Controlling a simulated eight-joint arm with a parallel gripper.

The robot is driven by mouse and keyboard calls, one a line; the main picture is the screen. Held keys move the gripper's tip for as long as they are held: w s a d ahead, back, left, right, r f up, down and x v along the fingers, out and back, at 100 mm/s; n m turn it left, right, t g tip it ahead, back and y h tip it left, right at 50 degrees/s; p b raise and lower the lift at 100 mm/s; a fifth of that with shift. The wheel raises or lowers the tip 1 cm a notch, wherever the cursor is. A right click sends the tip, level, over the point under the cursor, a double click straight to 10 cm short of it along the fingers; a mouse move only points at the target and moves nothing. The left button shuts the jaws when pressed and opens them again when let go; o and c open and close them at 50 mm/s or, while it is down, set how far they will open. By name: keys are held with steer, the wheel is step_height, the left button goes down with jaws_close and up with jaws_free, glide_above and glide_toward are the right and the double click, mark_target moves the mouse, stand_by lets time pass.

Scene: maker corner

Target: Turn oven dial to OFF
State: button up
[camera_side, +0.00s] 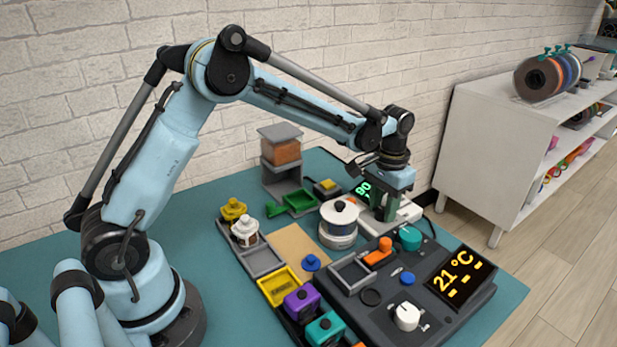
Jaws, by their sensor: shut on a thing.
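The dark oven unit (386,318) lies at the front right of the mat, its amber display (460,277) reading 21 °C. A white dial (408,317) stands on its front part; its markings are too small to read. A blue button (407,278), a teal knob (410,238) and an orange lever (378,252) are also on or at this unit. My gripper (384,210) points down behind the teal knob, beside the white lidded jar, well away from the white dial. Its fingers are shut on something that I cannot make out.
A white lidded jar (338,232) stands just left of my gripper. A white device with a green display (363,188) reading 90 lies behind. Trays with yellow, purple and teal containers (302,302) line the left. The teal mat (190,240) is clear near my base.

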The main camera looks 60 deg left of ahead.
steer(key=o, duration=1)
steer(key=shift+o, duration=0.2)
steer(key=shift+m, duration=0.3)
